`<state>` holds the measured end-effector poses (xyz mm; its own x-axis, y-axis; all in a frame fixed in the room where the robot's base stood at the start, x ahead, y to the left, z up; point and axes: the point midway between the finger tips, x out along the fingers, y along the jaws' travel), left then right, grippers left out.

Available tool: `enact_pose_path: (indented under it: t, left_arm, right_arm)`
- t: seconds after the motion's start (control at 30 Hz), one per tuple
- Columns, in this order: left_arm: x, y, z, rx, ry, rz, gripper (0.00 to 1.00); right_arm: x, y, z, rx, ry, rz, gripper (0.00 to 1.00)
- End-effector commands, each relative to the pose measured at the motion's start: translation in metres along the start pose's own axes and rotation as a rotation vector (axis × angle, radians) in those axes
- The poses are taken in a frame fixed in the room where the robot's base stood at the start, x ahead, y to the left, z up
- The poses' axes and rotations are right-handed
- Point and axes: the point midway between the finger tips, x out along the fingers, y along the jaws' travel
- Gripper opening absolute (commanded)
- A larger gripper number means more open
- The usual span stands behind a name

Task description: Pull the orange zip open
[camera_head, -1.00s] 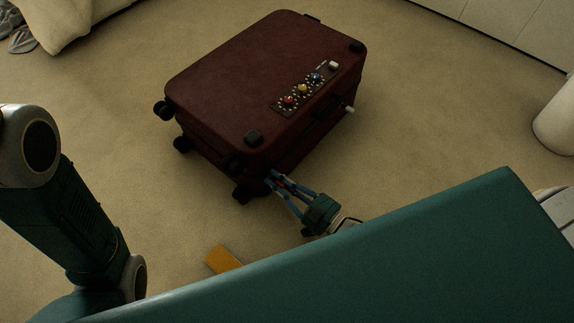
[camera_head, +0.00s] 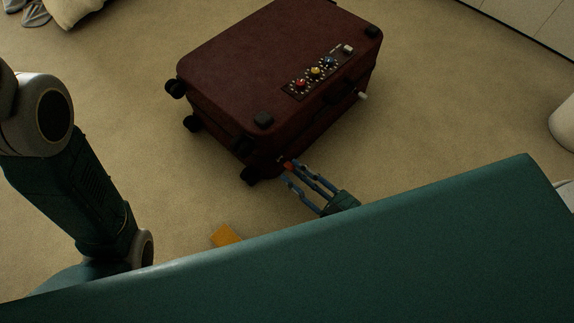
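The dark red suitcase (camera_head: 235,70) lies flat on the carpet, its near lower corner towards me. A small orange-red piece (camera_head: 288,165), probably the orange zip, shows low at the suitcase's near side, by that corner. My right gripper (camera_head: 290,171) reaches in from the lower right, its blue fingertips around or beside this piece. The fingers look a little apart, but I cannot tell whether they grip it. The zip line itself is too dark to make out. My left arm shows at the left; its gripper is out of view.
A lock panel with red, yellow and blue dials (camera_head: 316,71) sits on the suitcase's top. A yellow-orange object (camera_head: 226,235) lies on the floor, partly hidden by my body. A white cylindrical thing (camera_head: 563,124) stands at the right edge.

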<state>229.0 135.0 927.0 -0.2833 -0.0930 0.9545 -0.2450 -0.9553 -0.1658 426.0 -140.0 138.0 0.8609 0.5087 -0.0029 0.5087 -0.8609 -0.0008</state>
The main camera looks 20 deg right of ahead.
Motion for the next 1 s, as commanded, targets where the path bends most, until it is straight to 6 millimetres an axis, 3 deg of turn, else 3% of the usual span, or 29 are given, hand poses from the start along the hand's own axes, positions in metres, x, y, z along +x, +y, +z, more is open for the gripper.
enact_pose_path:
  t: [0.03, 0.2, 0.4, 1.0]
  left_arm:
    - [0.0, 0.0, 0.0, 0.0, 0.0, 0.0, 0.0]
    - [0.0, 0.0, 0.0, 0.0, 0.0, 0.0, 0.0]
    - [0.0, 0.0, 0.0, 0.0, 0.0, -0.001, 0.0]
    - [0.0, 0.0, 0.0, 0.0, 0.001, 0.0, 0.0]
  right_arm:
    - [-0.014, 0.0, 0.002, 0.0, -0.005, 0.0, 0.34]
    - [-0.048, -0.001, 0.001, 0.0, -0.004, -0.001, 0.34]
    - [-0.072, -0.001, 0.001, 0.0, -0.002, -0.001, 0.34]
    - [-0.077, -0.001, 0.001, 0.0, -0.001, -0.001, 0.34]
